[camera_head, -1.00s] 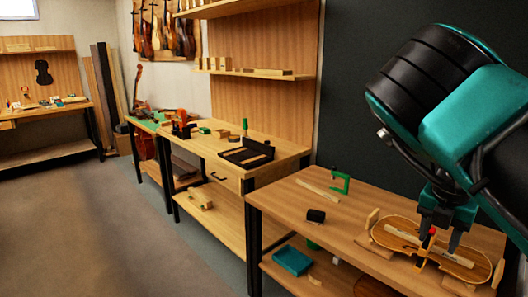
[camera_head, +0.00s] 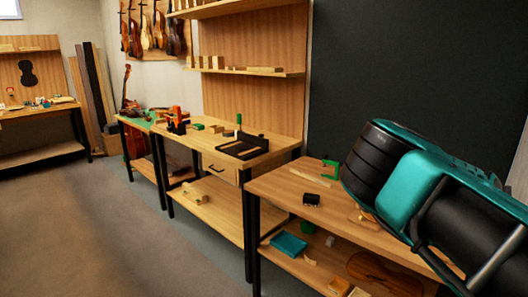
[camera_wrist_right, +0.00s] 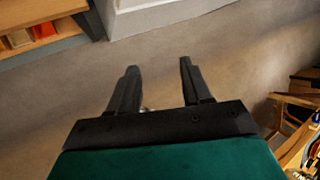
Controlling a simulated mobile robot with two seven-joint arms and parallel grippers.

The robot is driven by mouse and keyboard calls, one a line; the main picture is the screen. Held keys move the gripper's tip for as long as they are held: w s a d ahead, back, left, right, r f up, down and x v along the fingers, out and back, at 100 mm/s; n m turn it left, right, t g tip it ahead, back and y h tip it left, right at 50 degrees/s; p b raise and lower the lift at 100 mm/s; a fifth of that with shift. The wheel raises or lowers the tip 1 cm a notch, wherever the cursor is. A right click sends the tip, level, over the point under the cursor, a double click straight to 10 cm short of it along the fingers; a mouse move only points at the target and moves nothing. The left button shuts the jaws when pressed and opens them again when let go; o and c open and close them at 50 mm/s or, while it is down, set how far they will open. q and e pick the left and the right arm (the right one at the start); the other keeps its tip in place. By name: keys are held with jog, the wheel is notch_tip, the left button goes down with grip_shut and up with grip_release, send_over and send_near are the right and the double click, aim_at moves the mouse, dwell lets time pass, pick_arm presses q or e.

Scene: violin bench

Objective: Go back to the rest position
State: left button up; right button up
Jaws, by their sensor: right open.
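My right arm (camera_head: 420,195) comes in from the right in the head view, low over the nearest bench (camera_head: 275,185). It hides most of the bench's right part, and the right gripper does not show there. In the right wrist view my right gripper (camera_wrist_right: 159,67) is open, with nothing between its two black fingers. Bare floor (camera_wrist_right: 230,50) lies beyond the fingers. My left gripper is in neither view.
A second bench (camera_head: 275,148) holds a black tray (camera_head: 243,146). Open floor lies at left.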

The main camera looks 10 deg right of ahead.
jog(key=s+d+r+g+h, duration=0.3)
jog(key=s+d+h, duration=0.1)
jog(key=s+d, duration=0.4)
jog(key=s+d+r+n+h, duration=0.1)
jog(key=d+r+n+h, duration=0.2)
jog(key=r+h, duration=0.25)
jog(key=s+d+r+n+h, duration=0.1)
jog(key=d+r+n+h, duration=0.25)
jog(key=r, duration=0.35)
jog(key=w+a+n+t, duration=1.2)
jog(key=w+n+t, duration=0.2)
jog(key=n+t, duration=0.7)
jog(key=w+a+f+n+t+y, duration=0.2)
jog(key=a+f+n+y, duration=0.4)
jog(key=w+a+f+n+t+y, duration=0.1)
jog(key=w+a+f+n+y, duration=0.2)
jog(key=a+f+n+y, duration=0.3)
jog(key=s+a+f+n+g+y, duration=0.1)
jog(key=s+a+f+n+y, duration=0.15)
jog(key=a+f, duration=0.45)
jog(key=s+a+f+n+g+y, duration=0.2)
jog(key=a+f+n+y, duration=0.15)
jog(key=a+f, duration=0.35)
jog(key=s+a+f+n+g+y, duration=0.3)
jog(key=s+a+f+n+g, duration=0.1)
jog(key=s+a+f, duration=0.8)
jog(key=s+f+g, duration=0.1)
jog(key=s, duration=0.1)
jog(key=shift+s, duration=0.3)
